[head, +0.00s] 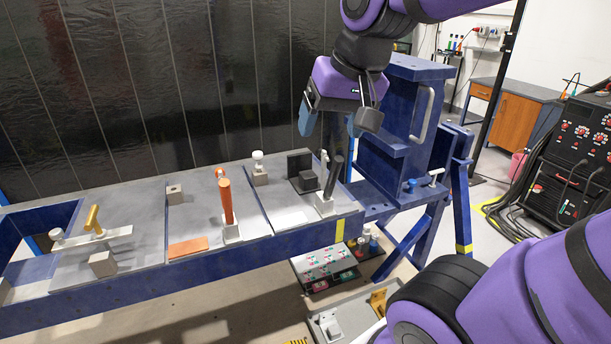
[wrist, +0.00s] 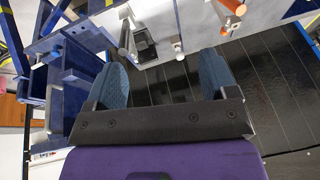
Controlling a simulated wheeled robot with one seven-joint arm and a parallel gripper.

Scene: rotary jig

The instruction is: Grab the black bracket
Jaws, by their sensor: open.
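The black bracket (head: 300,163) stands at the right end of the jig table, with an upright plate and a lower block in front of it. In the wrist view the black bracket (wrist: 144,42) shows beyond the fingertips, near the top middle. My gripper (head: 333,128) is open and empty, above and to the right of the bracket in the head view. Its two blue-grey fingers also show in the wrist view (wrist: 163,75), spread apart with nothing between them. The gripper is apart from the bracket.
A toggle clamp with a dark handle (head: 334,176) stands right beside the bracket. A white-knobbed post (head: 259,165) stands to its left. An orange-handled clamp (head: 226,201) is farther left. A blue upright fixture (head: 392,130) rises on the right. A dark curtain hangs behind the table.

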